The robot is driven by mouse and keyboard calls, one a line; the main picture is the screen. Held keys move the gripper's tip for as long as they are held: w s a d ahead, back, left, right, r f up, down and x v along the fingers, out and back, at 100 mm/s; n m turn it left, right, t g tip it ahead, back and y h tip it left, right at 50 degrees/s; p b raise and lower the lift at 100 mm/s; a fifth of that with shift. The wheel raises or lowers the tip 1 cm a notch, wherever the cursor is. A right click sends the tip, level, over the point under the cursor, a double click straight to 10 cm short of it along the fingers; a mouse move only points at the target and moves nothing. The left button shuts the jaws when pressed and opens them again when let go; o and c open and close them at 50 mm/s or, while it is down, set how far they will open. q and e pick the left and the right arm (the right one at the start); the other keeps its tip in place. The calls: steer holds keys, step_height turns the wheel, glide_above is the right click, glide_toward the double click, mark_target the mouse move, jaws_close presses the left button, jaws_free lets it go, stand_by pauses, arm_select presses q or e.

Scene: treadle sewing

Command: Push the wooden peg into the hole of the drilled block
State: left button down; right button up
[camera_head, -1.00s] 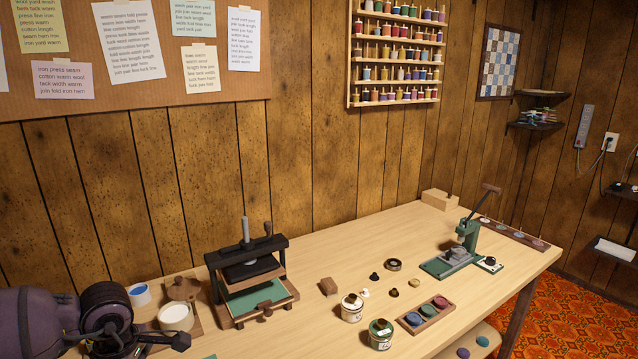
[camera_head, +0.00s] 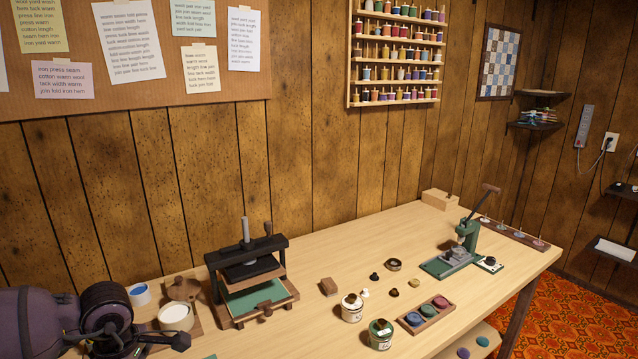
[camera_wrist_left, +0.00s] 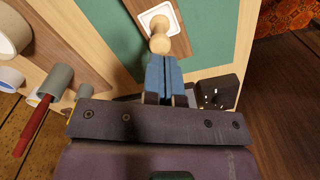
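In the left wrist view, the pale wooden peg (camera_wrist_left: 160,42) has a rounded head and stands over a white square patch (camera_wrist_left: 155,16) on a brown wooden block (camera_wrist_left: 177,45). I take this for the drilled block; its hole is hidden behind the peg. The blue fingers of my left gripper (camera_wrist_left: 163,58) are close together, their tips right at the peg's head. They look shut with nothing between them; whether they touch the peg is unclear. In the head view, my left arm is at the lower left, and peg and block are not seen. My right gripper is not in view.
The block lies on a green mat (camera_wrist_left: 218,30). A red-handled tool (camera_wrist_left: 35,125) and pale round containers (camera_wrist_left: 12,32) lie left in the wrist view. A dark press (camera_head: 247,275) stands near my arm in the head view. Small jars (camera_head: 352,308) stand right of it.

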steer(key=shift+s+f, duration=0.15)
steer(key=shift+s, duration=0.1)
arm_select(q)
steer(key=shift+f, duration=0.15)
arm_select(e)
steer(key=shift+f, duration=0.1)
arm_select(q)
steer(key=shift+f+b, duration=0.3)
steer(key=shift+f, duration=0.1)
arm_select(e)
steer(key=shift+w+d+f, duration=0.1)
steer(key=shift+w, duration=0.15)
arm_select(q)
steer(key=shift+f, duration=0.15)
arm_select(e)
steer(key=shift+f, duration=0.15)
arm_select(q)
steer(key=shift+f, duration=0.4)
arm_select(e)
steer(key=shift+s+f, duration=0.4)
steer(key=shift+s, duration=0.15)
arm_select(q)
steer(key=shift+f+b, duration=0.15)
steer(key=shift+b, duration=0.15)
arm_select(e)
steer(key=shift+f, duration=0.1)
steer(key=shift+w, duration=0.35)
